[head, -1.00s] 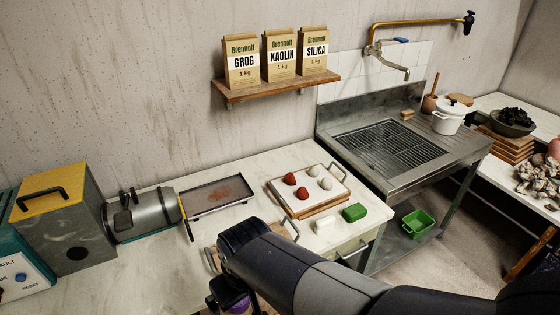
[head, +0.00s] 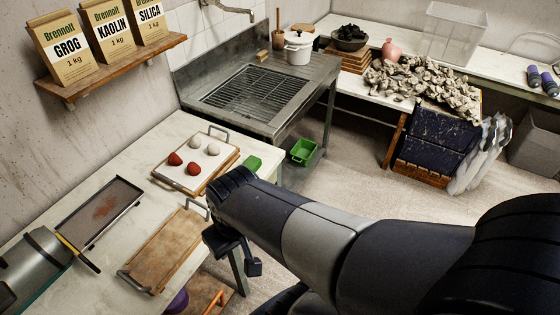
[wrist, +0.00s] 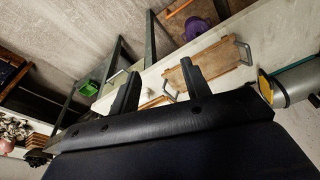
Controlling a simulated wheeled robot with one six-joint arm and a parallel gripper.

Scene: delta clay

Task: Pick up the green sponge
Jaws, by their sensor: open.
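The green sponge (head: 253,163) lies on the right end of the pale worktop in the head view, beside the tray of balls. My arm covers its lower part. In the wrist view I cannot make out the sponge. My gripper (wrist: 160,70) is open and empty in the wrist view, with its two dark fingers apart. In the head view, my wrist hangs in front of the worktop's front edge, nearer to me than the sponge and apart from it.
A white tray (head: 184,183) with red and pale balls is left of the sponge. A wooden board (head: 160,250) with metal handles lies nearer. The metal sink (head: 222,120) stands behind, with a green bin (head: 303,151) below. Open floor lies right.

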